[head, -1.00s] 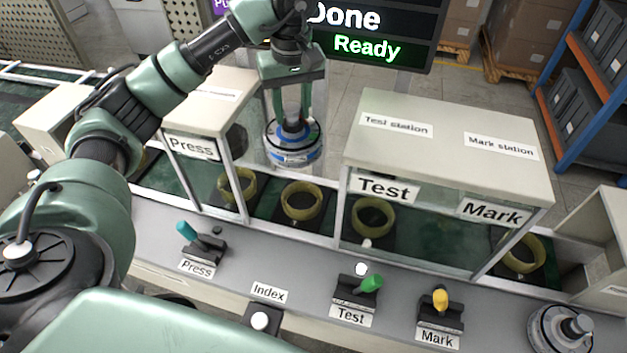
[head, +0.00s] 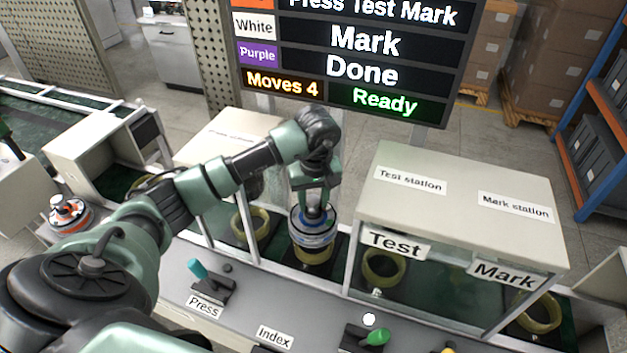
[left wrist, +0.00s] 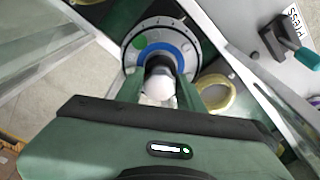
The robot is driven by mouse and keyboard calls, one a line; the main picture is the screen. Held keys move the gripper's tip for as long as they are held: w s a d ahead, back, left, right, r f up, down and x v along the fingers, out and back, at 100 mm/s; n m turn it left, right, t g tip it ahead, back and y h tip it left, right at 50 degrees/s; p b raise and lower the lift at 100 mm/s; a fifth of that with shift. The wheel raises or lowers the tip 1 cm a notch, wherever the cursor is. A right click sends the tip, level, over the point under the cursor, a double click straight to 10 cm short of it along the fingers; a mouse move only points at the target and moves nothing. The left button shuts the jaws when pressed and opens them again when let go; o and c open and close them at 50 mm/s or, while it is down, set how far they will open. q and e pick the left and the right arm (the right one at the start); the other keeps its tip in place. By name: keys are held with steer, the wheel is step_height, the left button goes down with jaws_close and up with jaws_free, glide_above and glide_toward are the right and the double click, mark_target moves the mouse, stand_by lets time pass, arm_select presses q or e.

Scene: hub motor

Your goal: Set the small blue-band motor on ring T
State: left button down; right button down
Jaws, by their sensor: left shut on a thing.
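The blue-band motor (head: 312,232) is a silver disc with a blue band and a shaft on top. My left gripper (head: 314,203) is shut on its shaft from above, and the motor looks upright. The motor is directly over a yellow ring (head: 313,257) between the Press and Test stations, hiding much of it. I cannot tell whether it rests on the ring or is slightly above. No T marking is readable on this ring. In the left wrist view the motor (left wrist: 150,29) shows between the fingers. My right gripper is not in view.
Other yellow rings stand at the Press station (head: 257,228), inside the Test station (head: 383,283) and at far right (head: 538,329). The Test/Mark housing (head: 460,190) stands just right of the motor. An orange-banded motor (head: 70,212) sits at left. The screen (head: 360,60) reads Ready.

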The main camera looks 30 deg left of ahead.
mark_target(314, 211)
arm_select(q)
steer(key=shift+w+f+p, duration=0.1)
steer(key=shift+f+p, duration=0.6)
steer(key=shift+f, duration=1.75)
steer(key=shift+f, duration=0.1)
steer(key=c, duration=0.9)
jaws_free()
steer(key=shift+f, duration=0.1)
steer(key=shift+s+d, duration=0.1)
steer(key=shift+s, duration=0.1)
